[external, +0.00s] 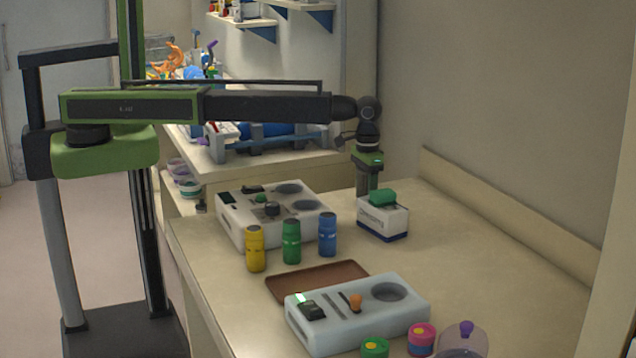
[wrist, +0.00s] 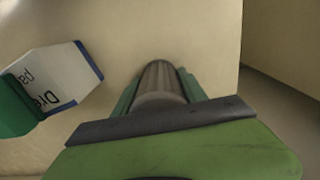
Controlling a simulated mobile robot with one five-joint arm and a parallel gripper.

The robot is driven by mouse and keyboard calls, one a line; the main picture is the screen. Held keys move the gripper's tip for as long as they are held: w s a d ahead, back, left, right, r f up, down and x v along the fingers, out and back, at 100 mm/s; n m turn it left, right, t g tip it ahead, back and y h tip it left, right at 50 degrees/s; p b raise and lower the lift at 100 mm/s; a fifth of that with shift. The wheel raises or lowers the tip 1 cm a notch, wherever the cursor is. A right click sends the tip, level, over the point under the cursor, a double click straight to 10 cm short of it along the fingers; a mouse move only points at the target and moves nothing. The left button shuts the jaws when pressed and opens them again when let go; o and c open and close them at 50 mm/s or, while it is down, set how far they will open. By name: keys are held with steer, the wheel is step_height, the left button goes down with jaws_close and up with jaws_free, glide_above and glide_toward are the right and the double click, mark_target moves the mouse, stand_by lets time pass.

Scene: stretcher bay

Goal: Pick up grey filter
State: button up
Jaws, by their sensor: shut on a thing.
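My gripper (external: 367,182) points down at the back of the counter, just behind the white dressing-pads box. In the wrist view its green fingers (wrist: 158,92) are shut on the grey filter (wrist: 158,78), a ribbed grey cylinder between them. In the external view the filter is hard to make out, and the box hides the fingertips' lower end. I cannot tell whether the filter touches the counter.
The white box (external: 383,220) with a green top stands close in front of my gripper. White devices (external: 230,228) (external: 358,325), yellow (external: 255,250), green (external: 291,243) and blue (external: 327,236) bottles and a brown tray (external: 290,283) stand nearer. The counter's right is clear.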

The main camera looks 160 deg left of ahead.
mark_target(365, 174)
steer(key=shift+w+d+r+p, duration=0.1)
steer(key=shift+d+r+p, duration=0.05)
steer(key=shift+r+p, duration=1.2)
steer(key=shift+d+r+p, duration=0.1)
steer(key=shift+r+p, duration=1.2)
steer(key=shift+p, duration=0.05)
steer(key=w+d+r+p, duration=0.4)
steer(key=d+r+p, duration=0.1)
steer(key=d, duration=0.5)
steer(key=shift+w+r+p, duration=0.3)
steer(key=shift+w+r, duration=0.05)
steer(key=shift+w, duration=0.05)
